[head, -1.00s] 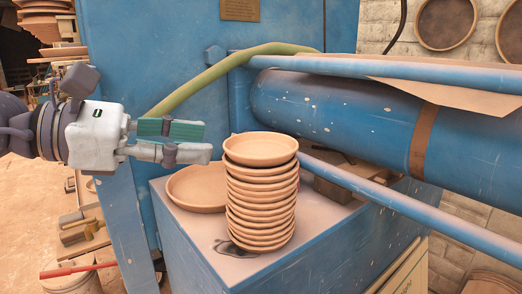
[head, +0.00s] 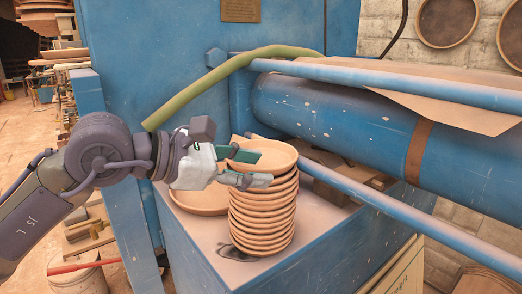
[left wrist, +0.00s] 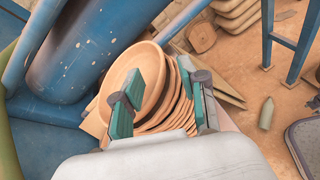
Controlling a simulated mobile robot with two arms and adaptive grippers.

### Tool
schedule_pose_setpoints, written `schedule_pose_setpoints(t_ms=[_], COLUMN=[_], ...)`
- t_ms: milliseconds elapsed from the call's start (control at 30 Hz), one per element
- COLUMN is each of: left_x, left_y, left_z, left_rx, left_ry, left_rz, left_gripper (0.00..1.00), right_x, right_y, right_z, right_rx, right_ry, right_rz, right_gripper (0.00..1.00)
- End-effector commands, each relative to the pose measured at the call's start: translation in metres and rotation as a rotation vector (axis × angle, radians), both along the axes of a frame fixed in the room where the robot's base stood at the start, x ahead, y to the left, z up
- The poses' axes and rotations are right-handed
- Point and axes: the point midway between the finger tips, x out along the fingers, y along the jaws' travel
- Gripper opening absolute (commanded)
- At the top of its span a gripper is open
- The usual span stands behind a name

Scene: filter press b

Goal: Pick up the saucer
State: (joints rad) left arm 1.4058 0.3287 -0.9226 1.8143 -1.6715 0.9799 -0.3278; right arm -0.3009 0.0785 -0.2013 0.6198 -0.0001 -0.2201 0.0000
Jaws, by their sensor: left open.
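A stack of terracotta saucers (head: 262,222) stands on the blue machine's ledge. The top saucer (head: 279,152) is wide and shallow; its inside shows in the left wrist view (left wrist: 152,72). My left gripper (head: 264,169) is open at the stack's left side, near the top. One finger lies over the inside of the top saucer, and the other is lower, outside the rims. In the left wrist view the fingers (left wrist: 165,82) stand on either side of the saucer's rim. I cannot tell whether they touch it. My right gripper is out of view.
Another terracotta dish (head: 203,201) lies on the ledge (head: 208,236) left of the stack, partly hidden by my gripper. A blue bar (head: 385,205) and a large blue cylinder (head: 340,112) run to the right. A green hose (head: 215,75) arches behind.

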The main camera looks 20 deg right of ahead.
Motion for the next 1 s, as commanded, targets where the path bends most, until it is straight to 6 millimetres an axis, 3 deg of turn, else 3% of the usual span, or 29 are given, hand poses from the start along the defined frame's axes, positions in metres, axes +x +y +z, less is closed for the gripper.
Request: schedule_pose_setpoints(t_ms=[133, 400, 667, 1000], left_x=[0.003, 0.004, 0.005, 0.005], left_y=[-0.017, -0.02, -0.02, -0.02], left_z=[-0.004, -0.008, -0.007, -0.009], left_rx=[0.0, 0.0, 0.0, 0.002], left_ry=[0.002, 0.0, 0.0, 0.002], left_rz=[-0.001, 0.001, 0.001, 0.002], left_gripper=[0.42, 0.42, 0.01, 0.0], right_x=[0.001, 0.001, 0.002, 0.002], right_y=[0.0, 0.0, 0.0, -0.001], right_z=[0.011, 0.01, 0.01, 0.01], right_rx=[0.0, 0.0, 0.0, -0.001], right_ry=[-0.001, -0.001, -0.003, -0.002], right_rz=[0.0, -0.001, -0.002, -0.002], right_gripper=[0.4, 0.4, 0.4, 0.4])
